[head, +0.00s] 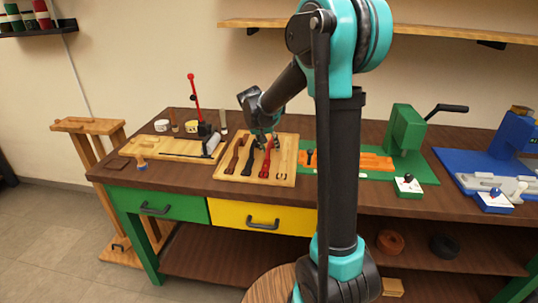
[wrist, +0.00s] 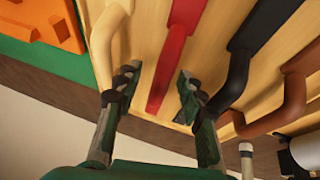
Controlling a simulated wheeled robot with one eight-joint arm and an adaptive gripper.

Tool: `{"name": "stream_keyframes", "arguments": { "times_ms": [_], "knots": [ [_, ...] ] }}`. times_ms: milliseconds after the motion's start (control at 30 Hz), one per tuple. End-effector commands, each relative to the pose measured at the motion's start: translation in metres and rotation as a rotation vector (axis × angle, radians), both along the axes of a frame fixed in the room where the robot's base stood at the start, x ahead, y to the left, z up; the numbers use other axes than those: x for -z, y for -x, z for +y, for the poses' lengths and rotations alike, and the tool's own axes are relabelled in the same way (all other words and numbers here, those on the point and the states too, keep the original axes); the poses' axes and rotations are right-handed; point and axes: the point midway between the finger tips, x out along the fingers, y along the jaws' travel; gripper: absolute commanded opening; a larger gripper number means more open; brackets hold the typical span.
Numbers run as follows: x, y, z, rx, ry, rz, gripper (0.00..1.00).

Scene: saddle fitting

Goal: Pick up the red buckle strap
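The red buckle strap (head: 266,163) lies in a light wooden tray (head: 256,181) on the workbench, between a black strap (head: 250,164) and a pale tan one (head: 283,160). In the wrist view the red strap (wrist: 166,62) runs between the two fingers of my gripper (wrist: 157,82). My gripper (head: 262,143) is open, with a gap between each finger and the red strap. It is at the far part of the strap, low over the tray. Whether the fingertips reach down beside the strap is hard to tell.
A brown strap (head: 234,157) lies at the tray's left. The black strap (wrist: 235,70) and the pale strap (wrist: 108,40) lie close outside my fingers. An orange block on a green board (head: 355,161) stands right of the tray. A red-levered press (head: 206,132) stands left.

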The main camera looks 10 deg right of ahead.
Motion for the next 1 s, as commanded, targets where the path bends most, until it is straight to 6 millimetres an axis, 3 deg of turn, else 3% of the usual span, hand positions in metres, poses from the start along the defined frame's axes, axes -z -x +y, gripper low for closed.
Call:
{"name": "stream_keyframes", "arguments": {
  "times_ms": [167,500,1000],
  "knots": [
    [0.0000,-0.0002,0.0002,0.000,0.000,0.000,0.39],
    [-0.0003,-0.0001,0.0002,0.000,0.000,0.000,0.00],
    [-0.0070,-0.0005,0.0002,0.000,0.000,-0.001,0.00]
  ]
}}
